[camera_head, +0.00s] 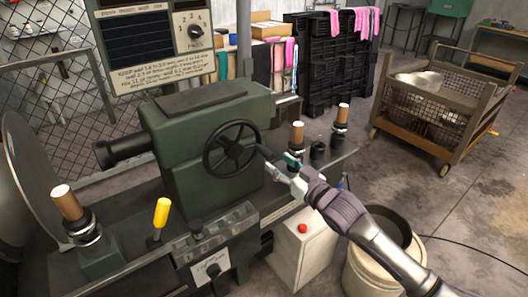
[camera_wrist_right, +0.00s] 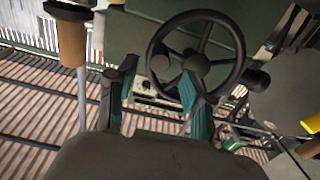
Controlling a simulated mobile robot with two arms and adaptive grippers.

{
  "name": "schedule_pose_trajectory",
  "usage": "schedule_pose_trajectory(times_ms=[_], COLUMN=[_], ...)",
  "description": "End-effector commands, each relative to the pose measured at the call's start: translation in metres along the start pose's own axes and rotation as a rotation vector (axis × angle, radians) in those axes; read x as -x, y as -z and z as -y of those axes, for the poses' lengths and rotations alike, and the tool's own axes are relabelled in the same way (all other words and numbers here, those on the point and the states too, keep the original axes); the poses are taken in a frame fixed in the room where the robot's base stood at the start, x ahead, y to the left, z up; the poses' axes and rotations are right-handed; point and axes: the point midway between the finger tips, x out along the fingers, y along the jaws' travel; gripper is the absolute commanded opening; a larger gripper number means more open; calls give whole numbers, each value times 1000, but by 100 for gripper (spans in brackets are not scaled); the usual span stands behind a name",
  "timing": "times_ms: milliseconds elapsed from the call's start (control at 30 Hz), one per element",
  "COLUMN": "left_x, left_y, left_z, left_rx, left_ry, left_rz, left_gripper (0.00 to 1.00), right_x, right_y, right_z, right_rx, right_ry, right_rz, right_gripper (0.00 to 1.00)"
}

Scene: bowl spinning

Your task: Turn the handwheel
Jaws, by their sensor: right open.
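The handwheel (camera_head: 232,149) is a dark spoked wheel on the front of a green lathe headstock, with a crank handle at its right rim. In the right wrist view the handwheel (camera_wrist_right: 197,63) shows at the top, its round handle end pointing at the camera. My right gripper (camera_head: 280,164) is just right of the wheel, close to the handle end. It is open, and its two teal-padded fingers (camera_wrist_right: 155,98) are spread below the handle end. The right finger overlaps the lower rim in that view; contact cannot be told. My left gripper is not in view.
A yellow-handled lever (camera_head: 161,213) and a wooden-handled post (camera_head: 68,203) stand at front left. Two more wooden-handled posts (camera_head: 297,135) stand right of the headstock. A white bin (camera_head: 370,272) is below my right arm. A mesh cart (camera_head: 440,110) stands at back right, with open floor before it.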

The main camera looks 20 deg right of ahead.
Motion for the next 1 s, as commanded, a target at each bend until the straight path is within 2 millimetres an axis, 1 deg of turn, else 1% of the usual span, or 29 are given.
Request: schedule_pose_trajectory(times_ms=[33,100,200,333,500,800,867,1000], left_x=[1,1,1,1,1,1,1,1], left_y=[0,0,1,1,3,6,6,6], left_z=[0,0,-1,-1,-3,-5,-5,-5], left_rx=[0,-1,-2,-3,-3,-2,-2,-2], left_ry=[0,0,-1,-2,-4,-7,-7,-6], left_rz=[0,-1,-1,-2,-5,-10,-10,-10], left_gripper=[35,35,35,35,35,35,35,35], right_x=[-13,-28,-46,-63,-74,-76,-76,-76], right_y=[2,2,1,0,0,-1,-1,-1], right_z=[-1,0,0,0,0,0,0,0], right_rx=[-1,-1,-1,-1,0,0,0,0], right_ry=[-1,-1,-1,-1,-1,-1,-1,-1], right_rz=[-4,-2,-1,0,0,0,0,1], right_gripper=[52,52,52,52,52,52,42,18])
